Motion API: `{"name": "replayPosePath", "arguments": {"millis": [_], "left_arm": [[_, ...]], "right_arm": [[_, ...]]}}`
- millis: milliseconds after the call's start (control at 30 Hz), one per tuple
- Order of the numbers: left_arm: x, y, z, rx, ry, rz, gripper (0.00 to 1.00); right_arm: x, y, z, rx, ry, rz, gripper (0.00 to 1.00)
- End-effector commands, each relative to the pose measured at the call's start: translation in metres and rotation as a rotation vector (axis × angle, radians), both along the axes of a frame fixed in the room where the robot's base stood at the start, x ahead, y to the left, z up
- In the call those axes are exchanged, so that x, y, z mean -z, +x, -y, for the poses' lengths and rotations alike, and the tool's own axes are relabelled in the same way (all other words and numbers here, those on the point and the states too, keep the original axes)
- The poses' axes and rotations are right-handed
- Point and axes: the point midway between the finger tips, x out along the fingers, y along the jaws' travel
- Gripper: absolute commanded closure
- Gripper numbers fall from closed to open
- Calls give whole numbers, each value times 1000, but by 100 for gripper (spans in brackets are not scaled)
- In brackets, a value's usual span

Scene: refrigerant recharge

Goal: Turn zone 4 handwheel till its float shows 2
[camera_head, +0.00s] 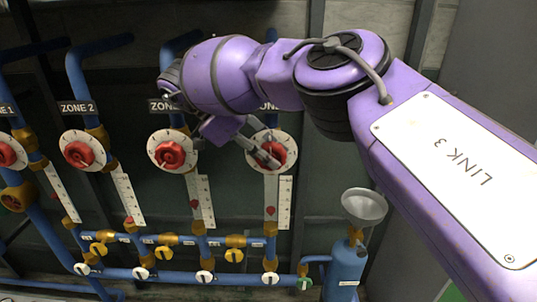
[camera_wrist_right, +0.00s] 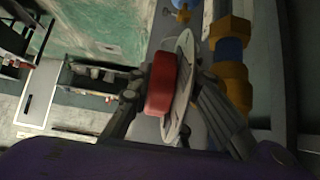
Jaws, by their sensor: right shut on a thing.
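The zone 4 red handwheel (camera_head: 278,151) sits on a round white dial (camera_head: 290,141), fourth from the left. Its label is mostly hidden behind my right arm. My right gripper (camera_head: 262,153) is at this handwheel, shut on it. In the right wrist view the red handwheel (camera_wrist_right: 160,84) and the white dial (camera_wrist_right: 180,95) lie between the fingers of my right gripper (camera_wrist_right: 166,95). Below the dial, the zone 4 gauge (camera_head: 285,195) has a red float (camera_head: 270,211) low in its tube. I cannot read its number. My left gripper is out of view.
The zone 3 handwheel (camera_head: 170,155) is close by on the left, with the zone 2 handwheel (camera_head: 78,153) beyond it. Blue pipes with yellow and white valves (camera_head: 205,277) run below. A blue cylinder (camera_head: 345,270) and a grey funnel (camera_head: 364,204) stand at the right.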

Motion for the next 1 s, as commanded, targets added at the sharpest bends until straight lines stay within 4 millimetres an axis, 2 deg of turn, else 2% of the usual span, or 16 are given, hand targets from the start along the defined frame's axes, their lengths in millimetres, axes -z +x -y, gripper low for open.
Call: {"name": "replayPosePath", "arguments": {"millis": [567, 600, 633, 1000], "left_arm": [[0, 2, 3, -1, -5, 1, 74], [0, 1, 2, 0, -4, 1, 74], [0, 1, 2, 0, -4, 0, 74], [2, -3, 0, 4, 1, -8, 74]], "right_arm": [[0, 0, 0, 1, -33, 1, 100], [0, 0, 0, 1, -33, 1, 78], [0, 0, 0, 1, -32, 1, 74], [-1, 0, -2, 0, -33, 0, 74]]}}
